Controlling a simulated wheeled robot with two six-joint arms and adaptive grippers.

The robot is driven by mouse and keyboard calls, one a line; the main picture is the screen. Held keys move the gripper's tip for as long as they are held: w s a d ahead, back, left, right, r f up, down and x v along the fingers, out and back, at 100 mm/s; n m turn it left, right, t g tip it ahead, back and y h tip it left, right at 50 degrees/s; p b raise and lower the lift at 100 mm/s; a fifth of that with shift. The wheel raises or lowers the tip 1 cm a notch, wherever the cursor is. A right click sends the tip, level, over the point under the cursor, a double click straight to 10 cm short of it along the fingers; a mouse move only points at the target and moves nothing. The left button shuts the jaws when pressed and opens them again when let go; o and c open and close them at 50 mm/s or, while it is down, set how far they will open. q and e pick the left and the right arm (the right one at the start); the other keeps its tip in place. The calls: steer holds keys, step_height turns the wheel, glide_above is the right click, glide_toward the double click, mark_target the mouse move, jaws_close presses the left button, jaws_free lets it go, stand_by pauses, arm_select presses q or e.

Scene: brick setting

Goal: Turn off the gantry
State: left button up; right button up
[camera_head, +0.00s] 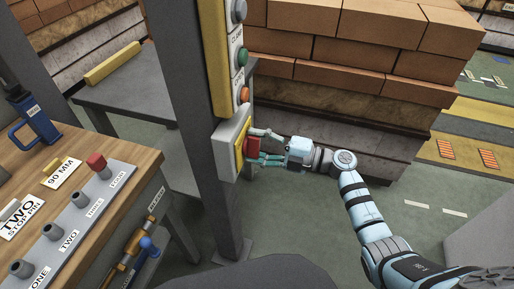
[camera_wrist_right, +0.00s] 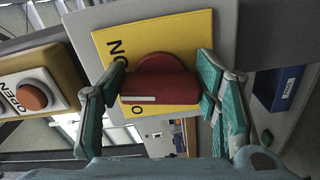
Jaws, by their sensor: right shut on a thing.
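The gantry's red rotary switch (camera_head: 251,147) sits on a yellow plate (camera_head: 240,145) on a light grey box (camera_head: 227,151), low on a dark post. In the right wrist view the red handle (camera_wrist_right: 158,88) lies across the picture over the yellow plate (camera_wrist_right: 190,35). A white mark shows at the handle's left end. The letters "ON" show on the plate's left; lettering below is partly hidden. My right gripper (camera_head: 262,154) is at the switch; its teal fingers, also in the wrist view (camera_wrist_right: 163,90), are shut on the handle's two ends. My left gripper is not in view.
Above the switch, a yellow panel (camera_head: 213,50) carries grey, green and orange buttons (camera_head: 244,94). A brick stack (camera_head: 350,50) stands close behind my right arm.

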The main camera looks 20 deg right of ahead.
steer(key=n+b, duration=0.2)
steer(key=n, duration=0.3)
steer(key=shift+n+b, duration=0.3)
steer(key=shift+b, duration=0.05)
steer(key=n+b, duration=0.2)
steer(key=n, duration=0.1)
steer(key=n+b, duration=0.1)
steer(key=n, duration=0.1)
steer(key=shift+s+r, duration=0.1)
steer(key=shift+r, duration=0.2)
steer(key=shift+n, duration=0.4)
steer(key=o, duration=1.1)
steer(key=shift+o, duration=0.2)
steer(key=shift+r, duration=0.1)
steer(key=v, duration=1.2)
